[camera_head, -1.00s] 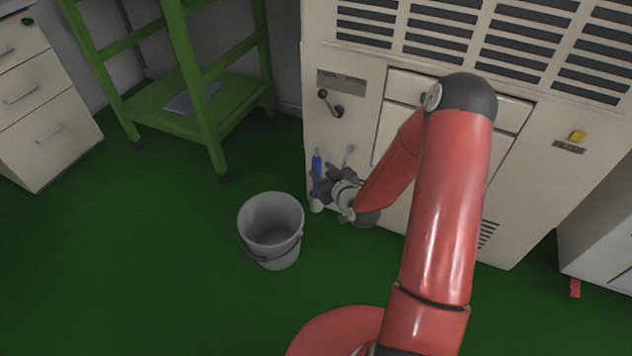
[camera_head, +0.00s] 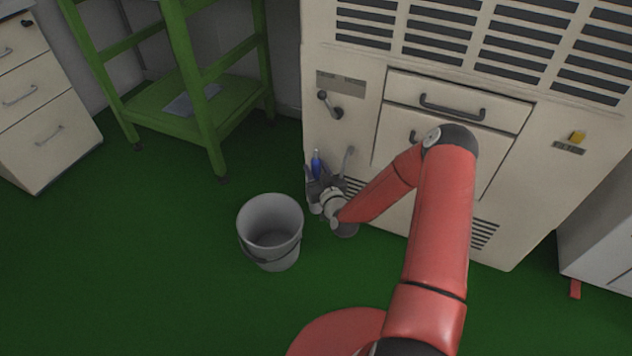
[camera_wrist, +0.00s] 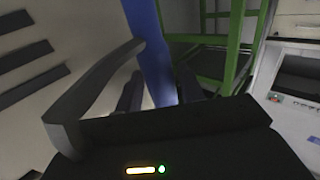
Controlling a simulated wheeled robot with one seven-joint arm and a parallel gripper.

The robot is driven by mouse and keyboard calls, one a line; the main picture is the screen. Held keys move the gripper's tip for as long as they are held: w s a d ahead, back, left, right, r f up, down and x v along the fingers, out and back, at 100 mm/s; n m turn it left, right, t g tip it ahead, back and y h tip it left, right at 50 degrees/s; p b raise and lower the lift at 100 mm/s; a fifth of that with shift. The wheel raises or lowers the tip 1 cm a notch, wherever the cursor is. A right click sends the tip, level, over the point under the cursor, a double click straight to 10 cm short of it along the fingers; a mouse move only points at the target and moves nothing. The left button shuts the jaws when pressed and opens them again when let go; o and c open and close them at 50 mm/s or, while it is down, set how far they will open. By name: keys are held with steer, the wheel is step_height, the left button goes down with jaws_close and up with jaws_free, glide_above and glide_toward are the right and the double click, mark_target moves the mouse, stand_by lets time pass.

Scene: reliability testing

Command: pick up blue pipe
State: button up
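The blue pipe (camera_head: 316,163) stands upright against the lower left front of the cream machine, above a white fitting. In the wrist view the blue pipe (camera_wrist: 150,45) runs down from the top between the dark fingers. My gripper (camera_head: 319,182) is at the pipe, just below its visible blue part, and hides the part behind it. In the wrist view my gripper (camera_wrist: 160,92) has a finger on each side of the pipe and appears open. Contact with the pipe cannot be made out.
The cream machine (camera_head: 400,180) stands right behind my gripper, with a grey lever (camera_head: 347,160) just right of the pipe. A grey bucket (camera_head: 270,240) stands on the green floor to the left. A green shelf frame (camera_head: 205,110) stands further back left.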

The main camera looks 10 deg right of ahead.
steer(key=shift+w, duration=0.3)
jaws_close()
steer(key=shift+a, duration=0.1)
